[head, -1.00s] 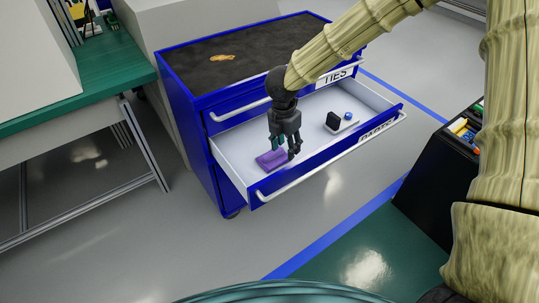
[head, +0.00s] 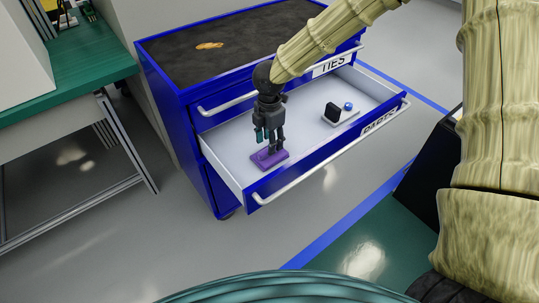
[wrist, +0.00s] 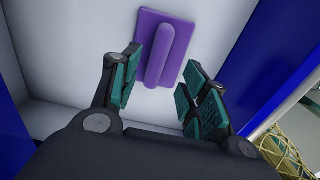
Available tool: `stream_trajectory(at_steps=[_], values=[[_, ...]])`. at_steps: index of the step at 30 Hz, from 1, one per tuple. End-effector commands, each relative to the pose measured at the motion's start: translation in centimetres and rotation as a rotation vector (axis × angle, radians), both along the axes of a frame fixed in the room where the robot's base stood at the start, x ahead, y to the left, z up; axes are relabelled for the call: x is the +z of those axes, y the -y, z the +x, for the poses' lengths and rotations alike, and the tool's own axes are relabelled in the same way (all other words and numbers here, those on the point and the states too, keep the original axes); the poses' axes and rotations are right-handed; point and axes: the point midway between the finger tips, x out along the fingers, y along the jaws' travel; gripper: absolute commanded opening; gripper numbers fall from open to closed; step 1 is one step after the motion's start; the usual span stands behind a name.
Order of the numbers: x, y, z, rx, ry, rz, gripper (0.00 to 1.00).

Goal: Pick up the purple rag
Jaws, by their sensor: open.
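The purple rag (head: 270,159) lies flat in the left end of an open drawer (head: 310,132) of a blue cabinet. A raised ridge runs along its middle. In the wrist view the rag (wrist: 163,47) is just beyond the fingertips, with its ridge between the two fingers. My gripper (head: 267,148) points down into the drawer over the rag. In the wrist view my gripper (wrist: 160,75) is open and empty, with teal pads on both fingers. I cannot tell from the head view whether the fingertips touch the rag.
A white tray (head: 343,120) with a black item and a blue item sits farther right in the drawer. The drawer's front wall and handle (head: 330,163) rise close to my gripper. A green-topped table (head: 90,52) stands at the left.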

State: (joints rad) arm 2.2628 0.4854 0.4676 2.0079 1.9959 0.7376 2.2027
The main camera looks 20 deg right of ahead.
Motion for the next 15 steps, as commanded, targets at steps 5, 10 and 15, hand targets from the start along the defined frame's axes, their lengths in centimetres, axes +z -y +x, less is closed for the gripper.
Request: stream_trajectory(at_steps=[5,10,15], values=[[-1.6,-0.1,0.1,0.000,-0.002,-0.001,0.45],[-3.9,-0.2,0.4,0.001,-0.002,-0.001,0.45],[-5.1,-0.2,0.4,0.000,0.000,0.000,0.45]])
